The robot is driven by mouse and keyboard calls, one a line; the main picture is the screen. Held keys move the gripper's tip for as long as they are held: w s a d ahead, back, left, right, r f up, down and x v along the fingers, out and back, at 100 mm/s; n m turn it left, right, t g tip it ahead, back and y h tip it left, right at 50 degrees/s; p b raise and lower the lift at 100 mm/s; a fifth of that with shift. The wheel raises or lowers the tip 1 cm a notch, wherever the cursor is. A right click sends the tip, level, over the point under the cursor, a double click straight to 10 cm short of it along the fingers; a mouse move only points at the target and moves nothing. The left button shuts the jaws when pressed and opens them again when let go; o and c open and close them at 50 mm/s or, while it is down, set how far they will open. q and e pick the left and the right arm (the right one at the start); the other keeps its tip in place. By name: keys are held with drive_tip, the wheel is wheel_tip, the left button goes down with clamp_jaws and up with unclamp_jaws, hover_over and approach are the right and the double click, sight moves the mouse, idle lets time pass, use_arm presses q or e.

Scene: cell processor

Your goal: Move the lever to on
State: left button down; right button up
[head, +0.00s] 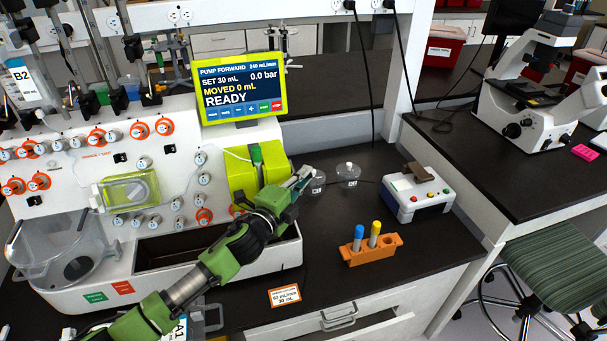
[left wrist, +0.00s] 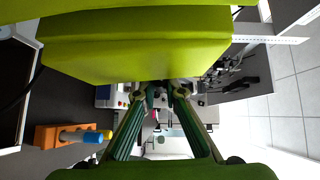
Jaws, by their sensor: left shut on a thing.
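The yellow-green pump housing (head: 241,178) stands on the right side of the white cell processor (head: 60,200). My left gripper (head: 303,178) reaches to the right side of this housing. Its fingers are shut on a small part there, which looks like the lever, but the fingers hide most of it and I cannot tell its setting. In the left wrist view the housing (left wrist: 135,45) fills the upper part, and the fingertips (left wrist: 165,92) meet close to its edge. The screen (head: 238,88) reads READY, MOVED 0 mL. My right gripper is not in view.
An orange rack (head: 368,252) with a blue-capped and a yellow-capped tube stands right of my arm. Two clear flasks (head: 347,172) and a white device with coloured buttons (head: 415,195) stand behind it. A drawer (head: 350,330) is open below.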

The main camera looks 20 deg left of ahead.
use_arm(q)
drive_tip(key=shift+s+r+n+g+p, duration=0.1)
drive_tip(key=shift+r+n+g+p, duration=1)
drive_tip(key=shift+p, duration=3.95)
drive_tip(key=shift+r+g+p, duration=0.15)
drive_tip(key=shift+g+p, duration=0.25)
drive_tip(key=shift+p, duration=0.1)
drive_tip(key=shift+r+n+g, duration=0.2)
drive_tip(key=shift+n+g, duration=0.5)
drive_tip(key=c, duration=2.1)
unclamp_jaws()
drive_tip(key=v, duration=1.2)
drive_tip(key=shift+a+r, duration=0.1)
drive_tip(key=shift+a, duration=0.15)
